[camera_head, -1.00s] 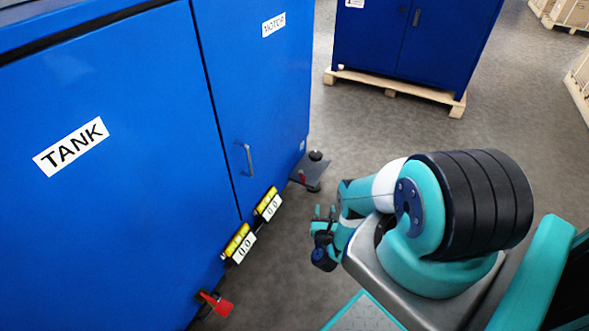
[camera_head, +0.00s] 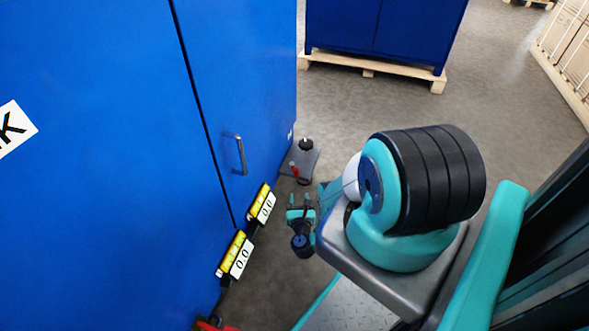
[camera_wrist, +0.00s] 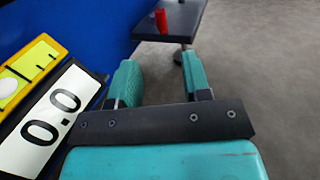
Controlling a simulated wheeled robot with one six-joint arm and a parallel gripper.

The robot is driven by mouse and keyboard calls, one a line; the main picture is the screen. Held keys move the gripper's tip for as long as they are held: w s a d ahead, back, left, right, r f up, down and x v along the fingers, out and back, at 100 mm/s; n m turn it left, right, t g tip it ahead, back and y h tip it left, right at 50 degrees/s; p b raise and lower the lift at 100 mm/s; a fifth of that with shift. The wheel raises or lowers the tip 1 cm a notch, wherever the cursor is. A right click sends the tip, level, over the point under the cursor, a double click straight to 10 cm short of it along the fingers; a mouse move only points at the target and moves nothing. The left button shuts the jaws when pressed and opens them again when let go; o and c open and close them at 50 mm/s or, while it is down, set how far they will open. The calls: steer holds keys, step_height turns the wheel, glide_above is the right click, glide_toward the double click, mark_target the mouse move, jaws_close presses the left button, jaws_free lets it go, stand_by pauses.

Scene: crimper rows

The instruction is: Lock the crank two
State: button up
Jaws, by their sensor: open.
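Two red handles show at the foot of the blue cabinet; I cannot tell which is crank two. The far red handle (camera_head: 294,168) is at a dark plate beyond the counters; it also shows in the wrist view (camera_wrist: 160,18) at the top. The near red handle (camera_head: 214,327) is cut off at the bottom edge. My gripper (camera_head: 300,208) is beside the far yellow-and-white counter (camera_head: 262,205), to its right, apart from it. In the wrist view, its teal fingers (camera_wrist: 158,76) are spread with nothing between them. The dark plate is ahead of them.
The blue cabinet (camera_head: 90,200) fills the left, with a door handle (camera_head: 240,155). A near counter (camera_head: 236,256) reads 0.0. Another counter (camera_wrist: 45,112) is close on the left in the wrist view. Grey floor (camera_head: 380,105) is clear toward a blue cabinet on a pallet (camera_head: 365,68).

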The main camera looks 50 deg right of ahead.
mark_target(297, 172)
steer(key=b+x, duration=1.2)
steer(key=shift+f, duration=0.4)
steer(key=b+x, duration=0.3)
steer(key=b, duration=0.6)
steer(key=shift+w+d, duration=0.2)
steer(key=shift+w, duration=0.05)
steer(key=shift+w+d+r+b, duration=0.25)
steer(key=shift+r+b, duration=0.1)
steer(key=shift+b, duration=0.8)
steer(key=shift+r, duration=0.1)
jaws_close()
